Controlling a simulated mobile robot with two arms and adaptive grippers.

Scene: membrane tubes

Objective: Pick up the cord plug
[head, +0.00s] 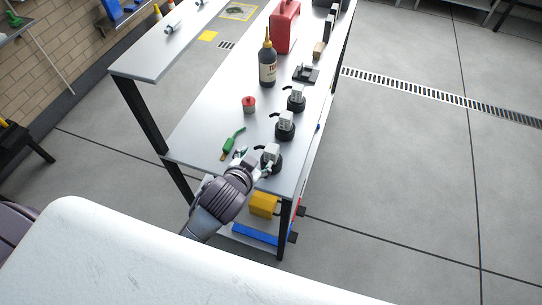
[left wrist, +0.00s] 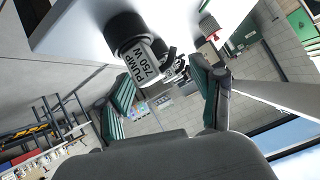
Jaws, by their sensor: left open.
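The nearest pump (head: 271,157), a grey block on a round black base, stands near the front end of the grey table. A short black cord (head: 260,147) sticks out from its left side; I cannot tell its plug end clearly. My left gripper (head: 253,163) is open and empty at this pump, low over the table's front edge. A dark and grey piece (left wrist: 174,66) shows between the fingertips, partly hidden. My right gripper is not in view.
Two more pumps (head: 285,126) (head: 296,98) stand behind in a row. A green tool (head: 233,142), a red-topped jar (head: 249,104), a dark bottle (head: 267,68) and a red canister (head: 285,27) are on the table. A yellow box (head: 263,205) is on the lower shelf.

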